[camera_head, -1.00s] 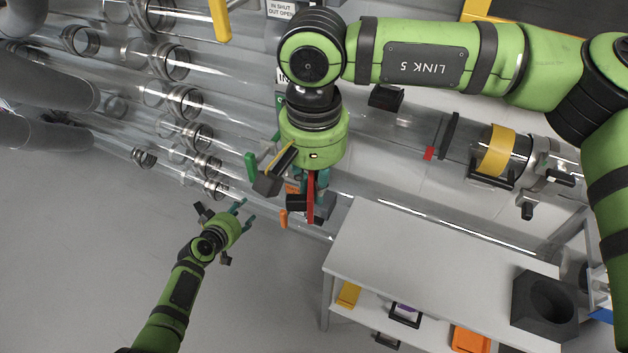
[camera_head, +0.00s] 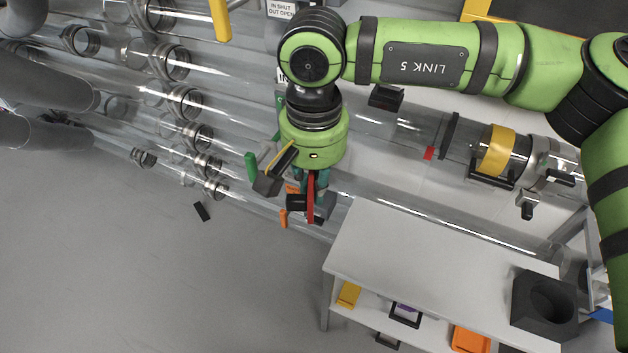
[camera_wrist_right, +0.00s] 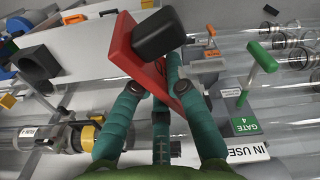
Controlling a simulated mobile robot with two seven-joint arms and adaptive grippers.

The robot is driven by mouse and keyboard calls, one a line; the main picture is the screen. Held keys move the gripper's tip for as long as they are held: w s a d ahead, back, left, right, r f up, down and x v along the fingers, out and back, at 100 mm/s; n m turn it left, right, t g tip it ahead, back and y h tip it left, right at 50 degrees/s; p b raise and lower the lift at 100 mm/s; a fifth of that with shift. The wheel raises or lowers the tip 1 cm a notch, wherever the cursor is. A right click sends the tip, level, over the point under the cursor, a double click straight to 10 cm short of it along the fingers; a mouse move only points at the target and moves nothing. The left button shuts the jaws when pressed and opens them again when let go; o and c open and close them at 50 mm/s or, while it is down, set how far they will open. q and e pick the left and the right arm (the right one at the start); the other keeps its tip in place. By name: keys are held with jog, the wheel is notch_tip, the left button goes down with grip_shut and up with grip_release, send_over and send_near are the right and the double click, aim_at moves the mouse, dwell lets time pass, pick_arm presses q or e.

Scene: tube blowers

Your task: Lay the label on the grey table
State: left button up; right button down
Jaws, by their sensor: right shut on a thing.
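My right gripper (camera_head: 312,190) is shut on a red plate (camera_head: 310,198) with a black block (camera_head: 297,202) on it. In the right wrist view, the teal fingers (camera_wrist_right: 160,84) close around the red plate (camera_wrist_right: 128,50), and the black block (camera_wrist_right: 158,37) faces up. The held piece hangs left of the grey table (camera_head: 430,262), outside its edge; the bare tabletop also shows in the wrist view (camera_wrist_right: 90,68). A white label reading "IN USE" (camera_wrist_right: 248,153) sits beside the green "GATE 4" plate (camera_wrist_right: 246,126). I cannot tell whether the held piece is the label. My left gripper is out of view.
A black block with a round hole (camera_head: 545,303) stands at the table's right end; most of the top is clear. Clear tubes run behind the table and gripper. A green handle (camera_head: 251,166) stands left of the gripper. A small black piece (camera_head: 202,211) lies on the floor.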

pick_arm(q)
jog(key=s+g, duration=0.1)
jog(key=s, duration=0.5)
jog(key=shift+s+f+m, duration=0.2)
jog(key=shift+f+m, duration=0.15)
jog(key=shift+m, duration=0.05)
pick_arm(e)
jog(key=s+d+f, duration=0.1)
jog(key=d+f, duration=0.3)
jog(key=d, duration=0.6)
jog(key=s+d+f, duration=0.1)
jog(key=d+f, duration=0.3)
jog(key=d, duration=0.5)
jog(key=shift+d, duration=0.35)
jog(key=shift+w+r, duration=0.1)
jog(key=shift+r, duration=0.05)
